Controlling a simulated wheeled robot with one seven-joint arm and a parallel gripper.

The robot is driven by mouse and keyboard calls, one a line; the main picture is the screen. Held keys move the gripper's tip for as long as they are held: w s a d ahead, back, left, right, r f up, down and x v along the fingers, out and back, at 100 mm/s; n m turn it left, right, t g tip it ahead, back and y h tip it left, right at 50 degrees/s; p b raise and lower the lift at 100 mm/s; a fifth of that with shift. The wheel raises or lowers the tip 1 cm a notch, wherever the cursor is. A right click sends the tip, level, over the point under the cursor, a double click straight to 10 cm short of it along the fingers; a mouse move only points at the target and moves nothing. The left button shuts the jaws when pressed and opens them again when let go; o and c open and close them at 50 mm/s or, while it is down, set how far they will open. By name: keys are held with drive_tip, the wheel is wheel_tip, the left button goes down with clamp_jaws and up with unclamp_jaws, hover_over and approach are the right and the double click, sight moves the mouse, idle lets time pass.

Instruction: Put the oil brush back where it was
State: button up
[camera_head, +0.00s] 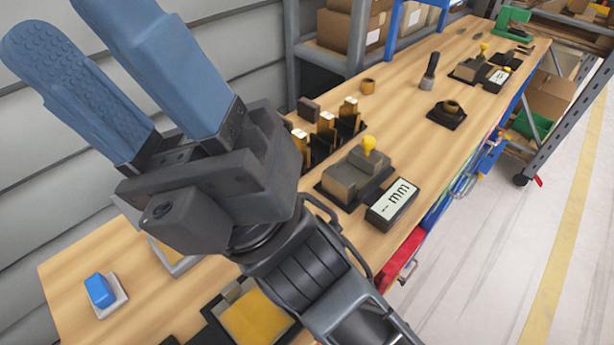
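What looks like the oil brush (429,71) stands on the workbench toward the far side, with a dark upright handle and a greyish lower end. I cannot tell which of these the brush belongs to. My gripper (68,25) is raised at the left, far from the brush. Its two blue fingers are spread apart, with nothing visible between them.
The wooden workbench (410,150) carries a grey block fixture with a yellow knob (356,175), a display marked mm (392,204), brass-topped dark blocks (327,127), a blue block (100,290) and a yellow-filled tray (255,318). Blue shelf posts rise behind. Open floor is at right.

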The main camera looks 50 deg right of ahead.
drive_tip(key=s+d+f+m+t+h, duration=0.1)
drive_tip(key=s+d+f+m+h, duration=0.25)
drive_tip(key=f+m+h, duration=0.7)
drive_tip(key=s+d+f+m+h, duration=0.2)
drive_tip(key=d+f+m+h, duration=0.35)
drive_tip(key=m+h, duration=0.75)
drive_tip(key=s+d+f+m+g, duration=0.2)
drive_tip(key=s+f+g, duration=0.2)
drive_tip(key=s+f, duration=0.2)
drive_tip(key=s+d+f+m+g+y, duration=0.1)
drive_tip(key=s+d+f+m+g, duration=0.1)
drive_tip(key=s+f, duration=0.5)
drive_tip(key=shift+s+d+f+m+g, duration=0.25)
drive_tip(key=shift+s+d+m+g, duration=0.15)
drive_tip(key=shift+s+m+g, duration=0.45)
drive_tip(key=shift+w, duration=0.15)
drive_tip(key=shift+c, duration=0.2)
